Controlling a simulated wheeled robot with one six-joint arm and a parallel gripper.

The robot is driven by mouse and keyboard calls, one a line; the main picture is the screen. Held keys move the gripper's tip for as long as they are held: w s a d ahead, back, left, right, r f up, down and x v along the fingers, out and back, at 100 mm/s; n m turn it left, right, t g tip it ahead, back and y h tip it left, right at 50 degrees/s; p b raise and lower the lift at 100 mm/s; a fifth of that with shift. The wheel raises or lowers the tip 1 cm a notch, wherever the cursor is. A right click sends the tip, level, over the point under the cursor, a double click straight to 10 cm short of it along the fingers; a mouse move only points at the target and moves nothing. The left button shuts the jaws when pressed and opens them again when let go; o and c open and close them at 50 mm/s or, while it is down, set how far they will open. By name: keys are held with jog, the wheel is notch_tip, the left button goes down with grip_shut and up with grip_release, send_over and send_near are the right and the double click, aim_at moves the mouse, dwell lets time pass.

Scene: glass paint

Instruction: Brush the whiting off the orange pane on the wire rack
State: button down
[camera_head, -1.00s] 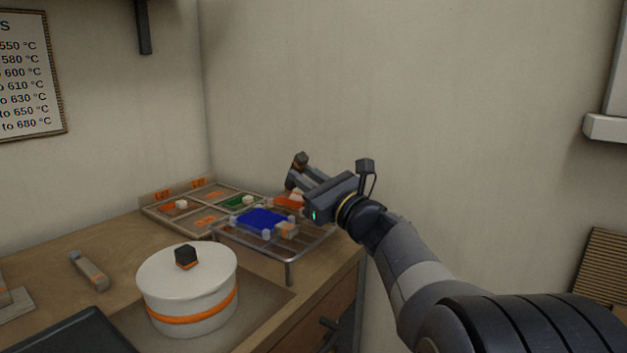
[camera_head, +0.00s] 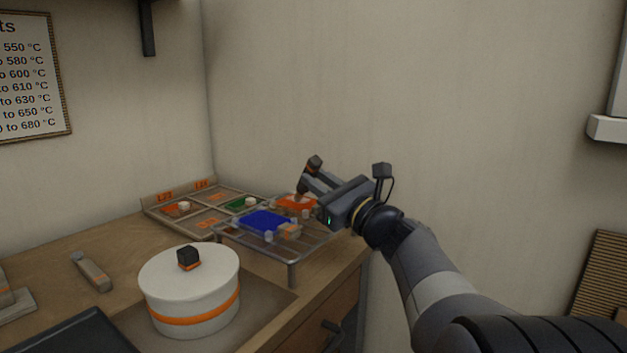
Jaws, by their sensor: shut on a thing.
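The orange pane (camera_head: 292,203) lies on the far part of the wire rack (camera_head: 322,241), partly hidden by what I hold and by my gripper. My gripper (camera_head: 312,181) is above the pane's right side, shut on a brush-like tool (camera_head: 314,163) with a dark, orange-banded upper end. The tool's lower end reaches down to the pane; I cannot tell whether it touches. Whiting on the pane is too small to make out. A blue pane (camera_head: 264,221) lies on the nearer part of the rack.
A sectioned tray (camera_head: 152,208) with a green pane (camera_head: 237,203) and another orange piece (camera_head: 170,211) stands left of the rack. A white lidded pot (camera_head: 190,285) stands in front. Small pale blocks sit at the blue pane's edges. The wall is close behind.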

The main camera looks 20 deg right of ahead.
jog(key=shift+s+d, duration=0.8)
jog(key=shift+s, duration=0.35)
jog(key=shift+r+p, duration=0.6)
jog(key=shift+r, duration=0.1)
send_over(312, 210)
jog(key=shift+w, duration=0.2)
jog(key=shift+f, duration=0.1)
jog(key=shift+f+b, duration=0.3)
jog(key=shift+b, duration=0.05)
jog(key=shift+f+b, duration=0.3)
jog(key=shift+s, duration=0.1)
